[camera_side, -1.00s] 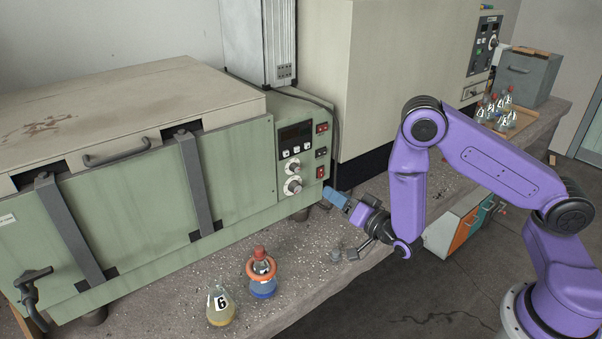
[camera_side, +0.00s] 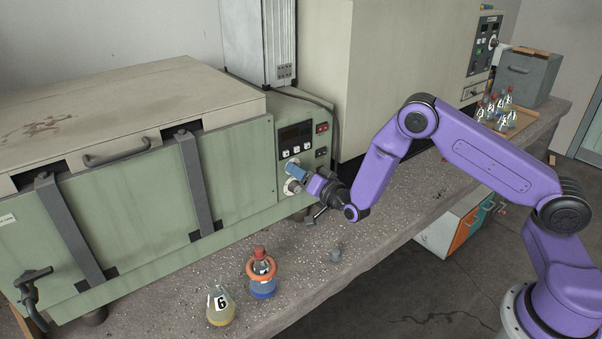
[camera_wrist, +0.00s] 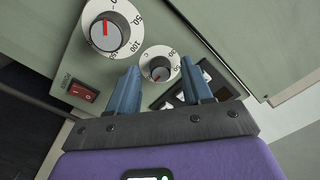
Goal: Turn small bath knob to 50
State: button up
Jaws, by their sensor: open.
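The small knob (camera_wrist: 160,68) is a grey dial on a white numbered disc on the green front panel. In the wrist view a red mark shows on its lower part; its exact reading is too small to tell. My gripper (camera_wrist: 159,67) is open, and its blue fingers appear on either side of this knob. I cannot tell whether they touch it. In the side view my gripper (camera_side: 290,168) is at the panel, and its fingers hide the upper knob. The larger knob (camera_wrist: 107,30) has a red pointer and shows as the lower knob (camera_side: 291,187).
A red power switch (camera_wrist: 83,91) sits near the large knob, and a dark display (camera_side: 296,134) is above the knobs. A flask with an orange ring (camera_side: 262,279), a flask marked 6 (camera_side: 220,308) and a small grey object (camera_side: 335,255) stand on the bench (camera_side: 400,225).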

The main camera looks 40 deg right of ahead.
grip_shut()
jog(key=shift+n, duration=0.3)
jog(key=shift+n+h, duration=0.5)
jog(key=shift+n, duration=10.6)
